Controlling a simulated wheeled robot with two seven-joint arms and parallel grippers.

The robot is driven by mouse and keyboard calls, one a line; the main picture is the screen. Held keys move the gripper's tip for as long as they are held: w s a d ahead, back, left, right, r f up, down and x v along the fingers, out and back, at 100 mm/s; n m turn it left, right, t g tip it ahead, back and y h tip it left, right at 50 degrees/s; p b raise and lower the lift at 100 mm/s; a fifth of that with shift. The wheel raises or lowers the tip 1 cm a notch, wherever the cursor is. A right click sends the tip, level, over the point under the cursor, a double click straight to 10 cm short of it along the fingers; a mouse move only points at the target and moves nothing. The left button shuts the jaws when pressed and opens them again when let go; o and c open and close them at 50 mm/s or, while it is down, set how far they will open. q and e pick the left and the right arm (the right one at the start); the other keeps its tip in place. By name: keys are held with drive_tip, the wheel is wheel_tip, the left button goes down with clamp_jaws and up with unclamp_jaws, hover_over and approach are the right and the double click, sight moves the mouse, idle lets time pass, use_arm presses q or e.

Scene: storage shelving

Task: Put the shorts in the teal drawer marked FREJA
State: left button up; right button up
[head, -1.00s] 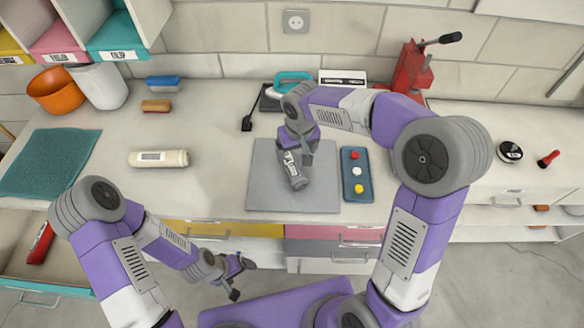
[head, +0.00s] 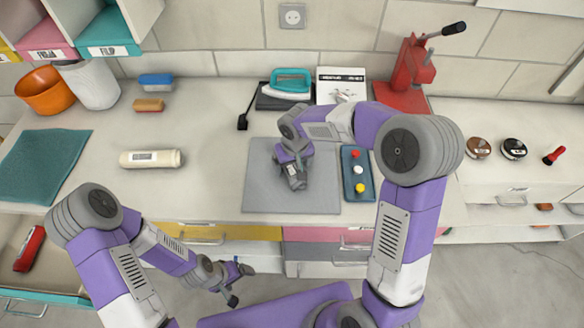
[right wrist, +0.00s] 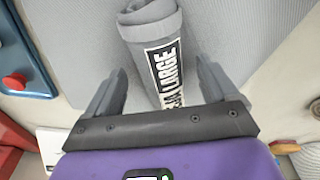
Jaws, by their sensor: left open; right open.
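The shorts look like a grey roll (right wrist: 152,35) with an "X LARGE" label in the right wrist view. They lie on a grey mat (head: 262,195). My right gripper (head: 293,180) is open over the mat; in the right wrist view its fingers stand apart on either side of the roll's labelled end. In the head view the gripper mostly hides the roll. My left gripper (head: 239,285) is open and empty in front of the counter. An open drawer with a teal front (head: 50,297) is at the lower left; no name is readable on it.
A red item (head: 30,249) lies in the open drawer. A cream roll (head: 150,158), a teal cloth (head: 44,163) and a button panel (head: 357,174) are on the counter. Pink and teal cubbies marked FREJA (head: 48,53) and FILIP (head: 108,50) are at the upper left.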

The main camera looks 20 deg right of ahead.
drive_tip(key=shift+r, duration=0.15)
drive_tip(key=c, duration=1.3)
